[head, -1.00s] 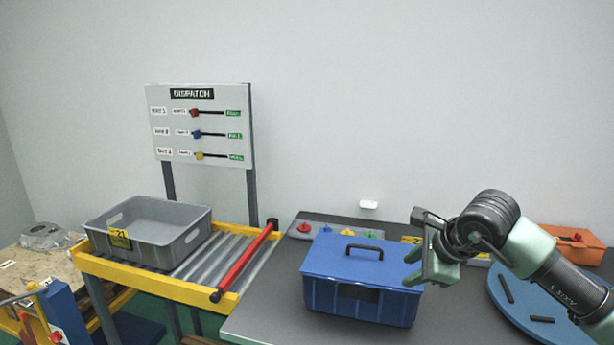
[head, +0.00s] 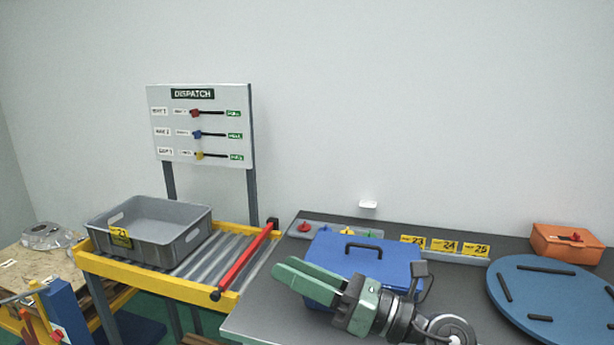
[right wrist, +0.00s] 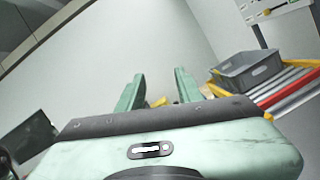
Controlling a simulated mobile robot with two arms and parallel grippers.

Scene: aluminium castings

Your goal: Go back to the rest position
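My right gripper (head: 298,280) is in front of the blue lidded box (head: 400,262) in the head view and hides part of its front. Its green fingers point left. In the right wrist view the two fingers (right wrist: 157,95) stand apart with nothing between them that I can see held. My left gripper is not in the head view.
A grey crate (head: 185,243) sits on the yellow-framed roller conveyor (head: 170,283), beside a red bar (head: 245,262). A dispatch board (head: 200,125) stands behind. A blue round plate (head: 560,285) and an orange box (head: 568,243) lie at right on the dark table (head: 265,325).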

